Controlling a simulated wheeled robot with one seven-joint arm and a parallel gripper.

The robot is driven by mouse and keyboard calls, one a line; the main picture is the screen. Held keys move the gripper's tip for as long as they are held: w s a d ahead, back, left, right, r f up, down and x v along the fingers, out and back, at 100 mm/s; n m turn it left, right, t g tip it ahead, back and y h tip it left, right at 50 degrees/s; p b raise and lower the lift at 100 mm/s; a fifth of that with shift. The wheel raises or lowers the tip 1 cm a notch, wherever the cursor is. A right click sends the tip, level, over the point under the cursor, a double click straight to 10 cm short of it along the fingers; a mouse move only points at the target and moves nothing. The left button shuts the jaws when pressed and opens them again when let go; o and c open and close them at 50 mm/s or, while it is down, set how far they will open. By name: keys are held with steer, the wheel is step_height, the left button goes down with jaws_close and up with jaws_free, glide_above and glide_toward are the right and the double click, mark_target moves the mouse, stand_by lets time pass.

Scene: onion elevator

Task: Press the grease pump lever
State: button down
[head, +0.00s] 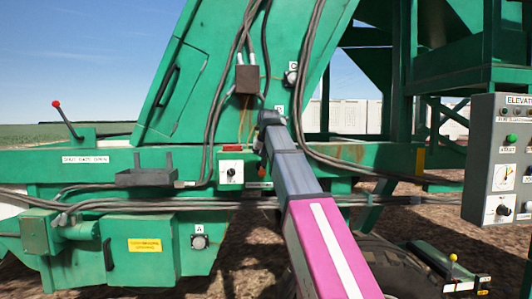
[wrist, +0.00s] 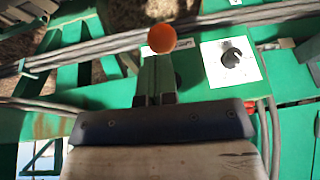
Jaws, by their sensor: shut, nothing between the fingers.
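An orange ball knob (wrist: 162,38), likely the grease pump lever's end, shows just past my fingertips in the wrist view. In the head view a small orange-red knob (head: 262,171) sits beside the end of my arm, right of a white dial plate. The lever's shaft is hidden. My gripper (wrist: 155,72) is shut and empty, its fingers pointing at the ball. Whether they touch it I cannot tell. In the head view my gripper (head: 262,148) is mostly hidden behind my wrist, against the green machine.
A white plate with a black dial (wrist: 231,60) is close beside the knob. Grey cables (wrist: 100,45) run along the green frame. A red-knobbed lever (head: 57,104) stands far left, a yellow-knobbed one (head: 453,257) lower right. A grey control box (head: 500,160) is at right.

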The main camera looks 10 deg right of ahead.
steer(key=shift+w+a+f, duration=0.1)
steer(key=shift+f, duration=0.5)
steer(key=shift+s+f+t, duration=0.3)
steer(key=shift+f+t, duration=0.1)
steer(key=shift+f, duration=0.3)
step_height(320, 180, down, 8)
steer(key=t, duration=0.3)
steer(key=shift+w+r+t, duration=0.25)
steer(key=shift+w+t, duration=0.1)
steer(key=shift+t, duration=0.05)
steer(key=shift+f, duration=0.1)
